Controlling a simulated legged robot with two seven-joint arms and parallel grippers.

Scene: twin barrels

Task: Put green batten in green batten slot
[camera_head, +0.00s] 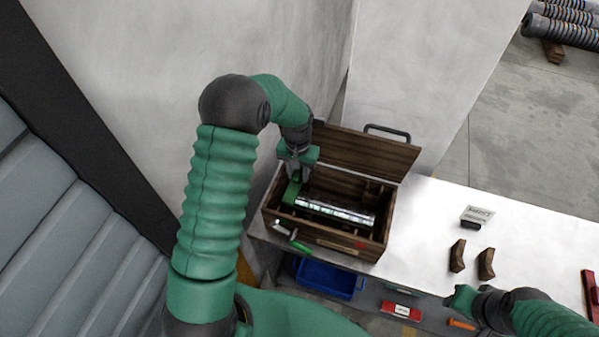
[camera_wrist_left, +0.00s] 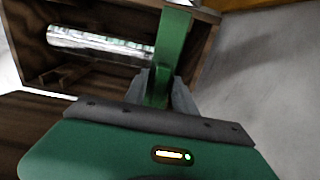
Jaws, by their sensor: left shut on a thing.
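My left gripper (camera_head: 298,174) is shut on the green batten (camera_head: 291,194) at the left end of the open wooden case (camera_head: 330,239). In the left wrist view the batten (camera_wrist_left: 172,48) stands between the fingers (camera_wrist_left: 160,92) and reaches to the case wall (camera_wrist_left: 208,16). Its far end is at the case's edge; I cannot tell whether it is seated. The green batten slot cannot be made out. A silver barrel (camera_head: 338,212) lies in the case beside the batten. My right gripper (camera_head: 462,299) is low at the right, over the table's front edge; its jaws are unclear.
The case's raised lid (camera_head: 365,150) stands behind it. On the white table (camera_head: 430,215) are two brown curved blocks (camera_head: 457,256), a small sign (camera_head: 477,215) and a red object (camera_head: 590,294). A blue bin (camera_head: 325,277) sits below. A wall stands close behind and left.

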